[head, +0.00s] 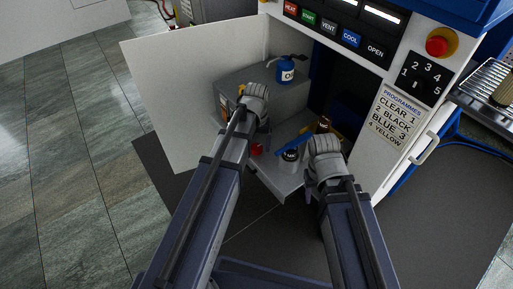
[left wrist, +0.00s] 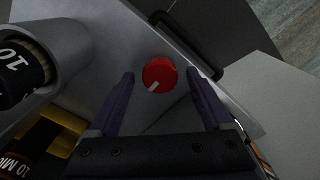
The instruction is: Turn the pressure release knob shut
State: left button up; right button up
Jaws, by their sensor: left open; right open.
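The red pressure release knob (left wrist: 159,73) is round with a white pointer mark. It sits on a grey surface in the left wrist view, and the mark points to the lower left there. My left gripper (left wrist: 160,80) is open, with one purple finger on each side of the knob and a visible gap to it. In the head view a small red part (head: 257,150) shows beside my left forearm, and my left gripper's fingers are hidden there. My right gripper (head: 325,158) is in front of the cabinet, clear of the knob; its fingers are mostly hidden.
A blue oil can (head: 287,70) stands on a grey block inside the cabinet. The open white door (head: 180,95) is at left, and the control panel (head: 340,30) above.

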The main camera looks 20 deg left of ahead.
pick_arm(q)
grip_shut()
dwell(0.7)
